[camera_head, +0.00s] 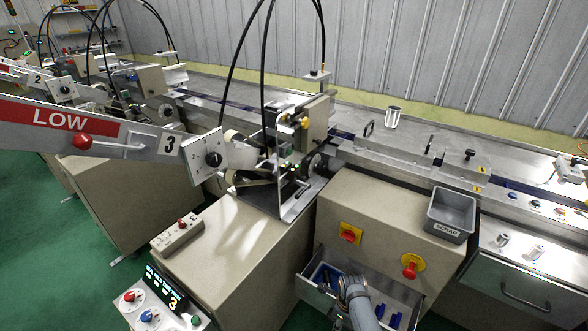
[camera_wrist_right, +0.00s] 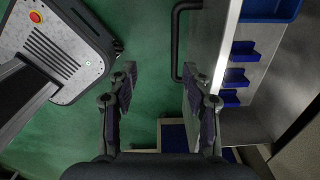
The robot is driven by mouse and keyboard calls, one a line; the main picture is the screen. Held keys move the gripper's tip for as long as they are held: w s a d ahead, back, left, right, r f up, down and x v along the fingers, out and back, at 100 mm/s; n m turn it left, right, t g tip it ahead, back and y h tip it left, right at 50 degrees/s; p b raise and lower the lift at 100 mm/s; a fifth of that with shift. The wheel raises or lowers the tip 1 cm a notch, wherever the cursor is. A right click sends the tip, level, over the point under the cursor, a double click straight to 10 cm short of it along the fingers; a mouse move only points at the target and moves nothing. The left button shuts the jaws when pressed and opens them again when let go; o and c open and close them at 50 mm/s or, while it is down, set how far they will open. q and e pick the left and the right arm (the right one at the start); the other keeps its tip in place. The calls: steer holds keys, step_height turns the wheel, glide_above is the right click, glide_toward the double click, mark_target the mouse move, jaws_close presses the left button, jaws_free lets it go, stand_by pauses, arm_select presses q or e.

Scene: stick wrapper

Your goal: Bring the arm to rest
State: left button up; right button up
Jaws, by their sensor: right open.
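My right arm (camera_head: 358,302) comes up from the bottom edge in the head view, over the open drawer; its fingers cannot be made out there. In the right wrist view my right gripper (camera_wrist_right: 160,80) has its two fingers spread apart, with only green floor between them. Nothing is held. Its right finger appears close to the drawer's black handle (camera_wrist_right: 177,42) and front wall; whether they touch I cannot tell. My left arm and gripper are in neither view.
The pulled-out drawer (camera_head: 308,292) holds a blue tray (camera_head: 326,276) and several blue holders (camera_wrist_right: 238,76). Above it are a red knob (camera_head: 410,268) and a grey scrap bin (camera_head: 452,212). The wrapper machine and the LOW lever (camera_head: 100,133) stand left. Green floor (camera_wrist_right: 70,130) is free below.

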steer(key=s+d+f+n, duration=0.3)
steer(key=s+f+n, duration=0.4)
steer(key=s+f, duration=0.15)
steer(key=s+d+f+n, duration=0.3)
steer(key=s+f+n, duration=0.35)
steer(key=s, duration=0.25)
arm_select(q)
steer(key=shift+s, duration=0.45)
arm_select(e)
steer(key=s+d+f+n, duration=0.3)
steer(key=s+n, duration=0.3)
steer(key=s, duration=0.4)
steer(key=s+d+f+n+t, duration=0.1)
steer(key=s+d+f+n, duration=0.2)
steer(key=s+n, duration=0.3)
steer(key=s, duration=0.4)
steer(key=shift+f+h, duration=0.25)
steer(key=shift+h, duration=0.05)
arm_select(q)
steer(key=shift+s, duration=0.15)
arm_select(e)
steer(key=shift+n, duration=0.25)
